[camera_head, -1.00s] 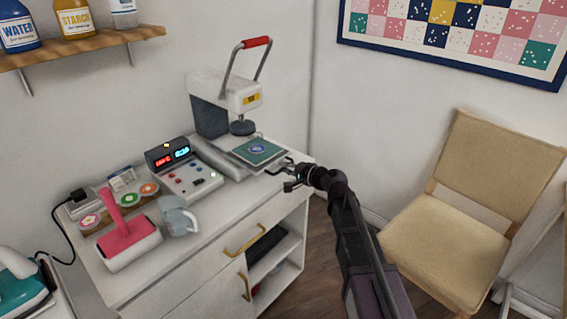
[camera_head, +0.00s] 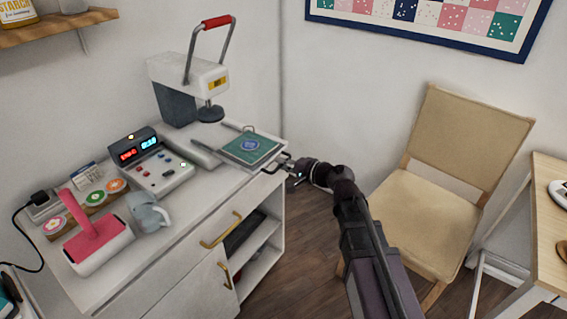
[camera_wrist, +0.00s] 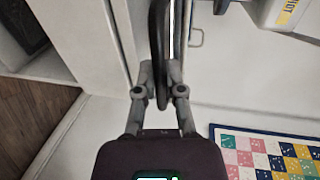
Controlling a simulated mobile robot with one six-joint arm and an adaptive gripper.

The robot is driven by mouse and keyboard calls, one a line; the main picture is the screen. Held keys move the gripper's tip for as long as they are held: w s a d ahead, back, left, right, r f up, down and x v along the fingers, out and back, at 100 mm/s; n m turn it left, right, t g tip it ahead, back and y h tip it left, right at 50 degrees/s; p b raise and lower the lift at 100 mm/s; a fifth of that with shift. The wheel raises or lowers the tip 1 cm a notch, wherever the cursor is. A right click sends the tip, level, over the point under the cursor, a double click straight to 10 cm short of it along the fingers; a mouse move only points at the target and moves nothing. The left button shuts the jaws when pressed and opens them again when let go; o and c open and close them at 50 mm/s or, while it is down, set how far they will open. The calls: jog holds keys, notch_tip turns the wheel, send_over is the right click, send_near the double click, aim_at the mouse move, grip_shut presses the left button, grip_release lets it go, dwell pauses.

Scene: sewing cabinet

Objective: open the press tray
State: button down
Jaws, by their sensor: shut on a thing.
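The heat press (camera_head: 187,88) is white and dark grey with a raised red-gripped lever (camera_head: 216,22), on the white cabinet top. Its press tray (camera_head: 266,157) carries a green square with a round blue emblem (camera_head: 249,145). The tray stands out to the right of the round press head (camera_head: 210,113), clear of it. My gripper (camera_head: 287,163) is at the tray's front right edge, shut on the tray's dark handle. In the wrist view, the fingers (camera_wrist: 160,85) pinch the dark handle bar (camera_wrist: 157,35); most of the tray is out of that view.
A control box (camera_head: 152,170) with lit displays, a grey cup (camera_head: 148,213) and a pink-handled lint roller (camera_head: 93,236) stand left on the cabinet. A beige chair (camera_head: 422,220) stands right of my arm. Floor shows between cabinet and chair.

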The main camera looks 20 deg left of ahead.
jog(key=shift+a, duration=0.15)
jog(key=c, duration=0.7)
grip_release()
